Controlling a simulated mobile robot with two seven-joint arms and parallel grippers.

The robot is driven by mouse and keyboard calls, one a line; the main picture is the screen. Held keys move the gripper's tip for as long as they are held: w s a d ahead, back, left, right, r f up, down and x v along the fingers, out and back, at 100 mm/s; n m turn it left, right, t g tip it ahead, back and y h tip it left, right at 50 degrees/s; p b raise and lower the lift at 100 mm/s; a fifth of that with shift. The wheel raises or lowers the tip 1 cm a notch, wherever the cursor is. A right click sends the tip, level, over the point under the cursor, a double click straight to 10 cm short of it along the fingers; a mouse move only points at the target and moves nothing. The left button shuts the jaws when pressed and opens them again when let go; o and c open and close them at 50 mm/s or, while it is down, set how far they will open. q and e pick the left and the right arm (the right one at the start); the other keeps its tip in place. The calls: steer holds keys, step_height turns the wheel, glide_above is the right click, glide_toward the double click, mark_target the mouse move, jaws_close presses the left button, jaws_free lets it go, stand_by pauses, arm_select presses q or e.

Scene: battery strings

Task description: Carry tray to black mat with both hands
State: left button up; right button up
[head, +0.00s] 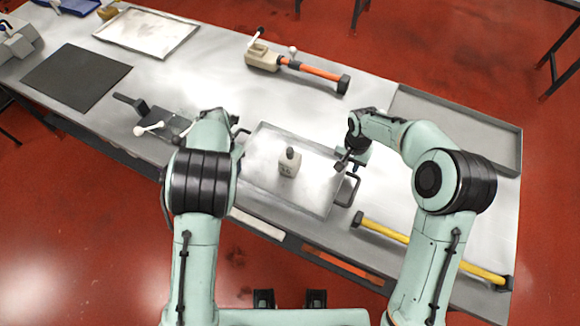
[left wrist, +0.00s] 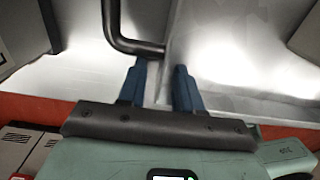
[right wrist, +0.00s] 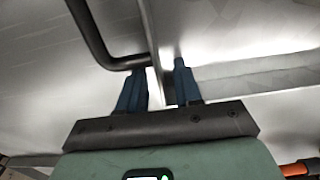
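The grey metal tray (head: 262,196) lies on the near middle of the table, a small beige block with a dark knob (head: 289,163) on it. Its right dark handle (head: 349,190) shows; the left one is mostly behind my left arm. The black mat (head: 76,77) lies flat and bare at the far left. My right gripper (right wrist: 157,75) is open at one end of a handle (right wrist: 92,35), the tray wall lining up with the gap. My left gripper (left wrist: 160,75) is likewise open at the other handle (left wrist: 115,30). I cannot tell whether any finger touches.
A dark tool with white-knobbed levers (head: 150,120) stands between mat and tray. A beige tool with an orange bar (head: 300,68) lies behind the tray. A yellow bar (head: 430,250) lies at right front, an empty grey tray (head: 460,125) at back right, a pale tray (head: 146,32) at the back.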

arm_select(q)
steer(key=shift+f, duration=0.1)
arm_select(e)
steer(key=shift+f, duration=0.1)
arm_select(q)
steer(key=c, duration=0.6)
arm_select(e)
steer(key=c, duration=0.6)
arm_select(q)
jaws_close()
arm_select(e)
jaws_close()
steer(key=shift+w, duration=0.1)
